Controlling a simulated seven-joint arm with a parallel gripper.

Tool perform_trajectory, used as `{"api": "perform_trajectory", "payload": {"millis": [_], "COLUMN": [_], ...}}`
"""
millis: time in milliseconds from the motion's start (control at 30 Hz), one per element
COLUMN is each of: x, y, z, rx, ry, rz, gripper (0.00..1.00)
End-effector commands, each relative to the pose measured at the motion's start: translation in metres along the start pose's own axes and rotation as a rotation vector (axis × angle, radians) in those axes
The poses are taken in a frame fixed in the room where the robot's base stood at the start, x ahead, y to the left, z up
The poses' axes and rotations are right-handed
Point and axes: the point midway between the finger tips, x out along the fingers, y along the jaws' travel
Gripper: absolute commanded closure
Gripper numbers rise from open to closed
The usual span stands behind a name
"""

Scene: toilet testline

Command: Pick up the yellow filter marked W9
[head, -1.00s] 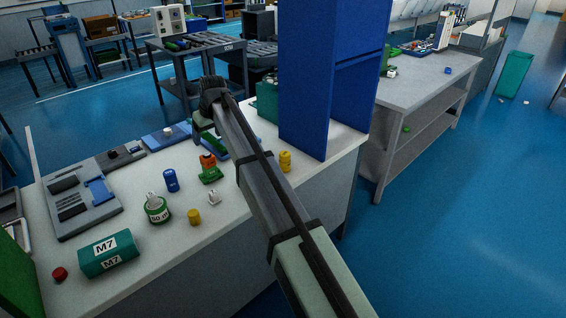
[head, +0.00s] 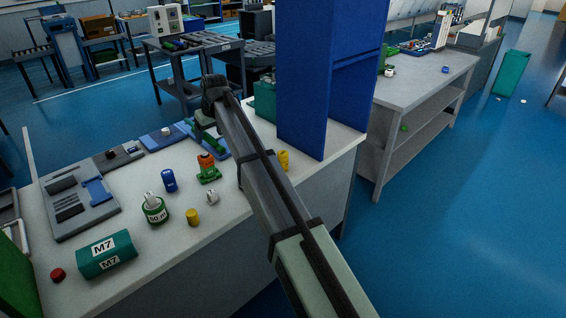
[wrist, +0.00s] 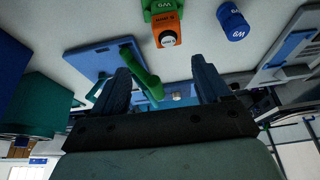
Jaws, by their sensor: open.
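Two small yellow cylinders stand on the white bench in the head view. One yellow cylinder (head: 193,217) is near the front edge; the other yellow cylinder (head: 283,160) is right of my arm, by the blue cabinet. I cannot read a W9 mark on either. My gripper (head: 205,120) is over the back of the bench, beyond both of them. In the wrist view my gripper (wrist: 163,87) has its fingers wide apart with nothing held, and neither yellow cylinder shows. A blue cylinder (wrist: 234,22) there carries W9 lettering; it also stands left of the orange part in the head view (head: 169,181).
An orange part (head: 206,160) on a green base, a white-green bottle (head: 154,209), a small white part (head: 212,197) and a teal M7 block (head: 107,254) stand nearby. A tall blue cabinet (head: 315,90) rises right of my arm. A green part (wrist: 140,72) is close to one finger.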

Motion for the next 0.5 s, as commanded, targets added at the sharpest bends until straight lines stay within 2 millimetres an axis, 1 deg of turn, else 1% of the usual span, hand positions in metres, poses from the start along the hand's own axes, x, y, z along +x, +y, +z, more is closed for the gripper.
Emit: {"api": "perform_trajectory", "payload": {"millis": [167, 200, 267, 300, 400, 500], "x": [-0.004, -0.004, -0.006, -0.007, -0.010, -0.012], "y": [0.070, 0.089, 0.118, 0.137, 0.176, 0.205], "z": [0.023, 0.032, 0.047, 0.058, 0.084, 0.107], "rx": [0.076, 0.099, 0.133, 0.155, 0.206, 0.248], "ry": [-0.006, -0.008, -0.012, -0.015, -0.020, -0.023], "rz": [0.030, 0.038, 0.050, 0.058, 0.072, 0.078], "gripper": [0.24, 0.24, 0.24, 0.24, 0.24, 0.24]}}
